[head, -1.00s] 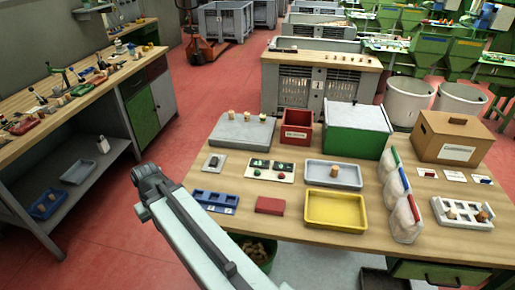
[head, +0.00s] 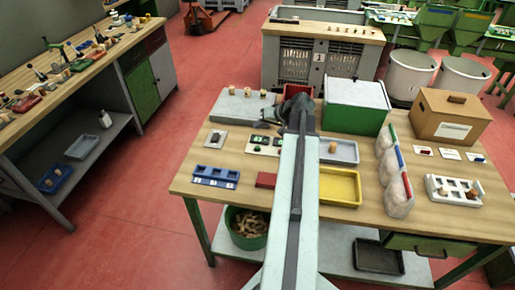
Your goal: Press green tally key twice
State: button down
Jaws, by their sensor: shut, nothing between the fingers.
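The white tally panel (head: 254,150) lies on the wooden table, left of my arm. A green key (head: 259,139) shows on its visible left part. My arm covers the panel's right part, so the keys there are hidden. My gripper (head: 268,113) is a small dark shape at the far end of my arm, just behind the panel and in front of the grey stopper block. It is shut and empty. Its fingertips are too small and dark to make out, and I cannot tell whether they touch anything.
The grey block (head: 235,107) with cork stoppers stands behind the panel. A grey switch plate (head: 215,139) lies left of it. A red box (head: 296,91) is partly hidden behind my arm. A green bin (head: 355,118), grey tray (head: 345,152) and yellow tray (head: 345,188) stand to the right.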

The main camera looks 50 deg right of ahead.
aim_at(259, 148)
dwell(0.3)
notch_tip(259, 148, down, 9)
jog(key=b, duration=0.9)
jog(key=shift+r, duration=0.1)
dwell(1.4)
jog(key=shift+f+b, duration=0.3)
jog(key=shift+f, duration=0.1)
jog(key=shift+f+b, duration=0.45)
dwell(0.5)
jog(key=shift+r, duration=0.15)
jog(key=shift+r+p, duration=0.7)
jog(key=shift+p, duration=0.15)
